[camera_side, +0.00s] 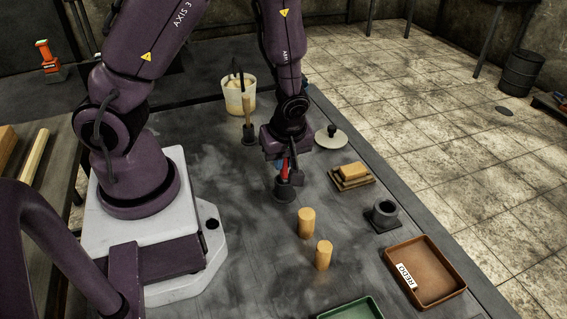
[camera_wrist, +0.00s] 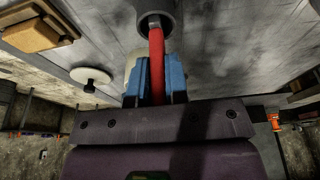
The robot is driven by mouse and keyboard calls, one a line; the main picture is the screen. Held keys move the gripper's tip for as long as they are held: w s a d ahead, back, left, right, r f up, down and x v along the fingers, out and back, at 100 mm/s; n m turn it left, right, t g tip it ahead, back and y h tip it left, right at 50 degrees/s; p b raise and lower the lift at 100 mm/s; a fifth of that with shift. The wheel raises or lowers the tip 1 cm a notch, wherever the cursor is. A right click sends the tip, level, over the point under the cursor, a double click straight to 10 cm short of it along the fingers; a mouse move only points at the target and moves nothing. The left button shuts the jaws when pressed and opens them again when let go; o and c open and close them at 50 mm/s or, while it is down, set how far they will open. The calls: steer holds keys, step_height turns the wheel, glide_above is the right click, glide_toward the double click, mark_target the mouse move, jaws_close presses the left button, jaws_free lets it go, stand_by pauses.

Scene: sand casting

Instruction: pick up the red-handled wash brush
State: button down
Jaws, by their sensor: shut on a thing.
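The red-handled wash brush stands in a dark round holder (camera_side: 284,190) on the grey table. Its red handle (camera_side: 285,171) shows below my gripper in the side view, and in the wrist view the handle (camera_wrist: 157,50) runs up into the grey holder (camera_wrist: 156,18). My gripper (camera_wrist: 157,80) has its blue fingers on either side of the handle and is shut on it. In the side view my gripper (camera_side: 289,168) is just above the holder. The brush's lower end is hidden in the holder.
Two tan cylinders (camera_side: 306,222) stand in front of the holder. A brown tray (camera_side: 462,285) is at front right. A bucket (camera_side: 238,98) stands behind.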

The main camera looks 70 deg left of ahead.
steer(key=shift+r, duration=5)
steer(key=c, duration=1.8)
jaws_free()
jaws_close()
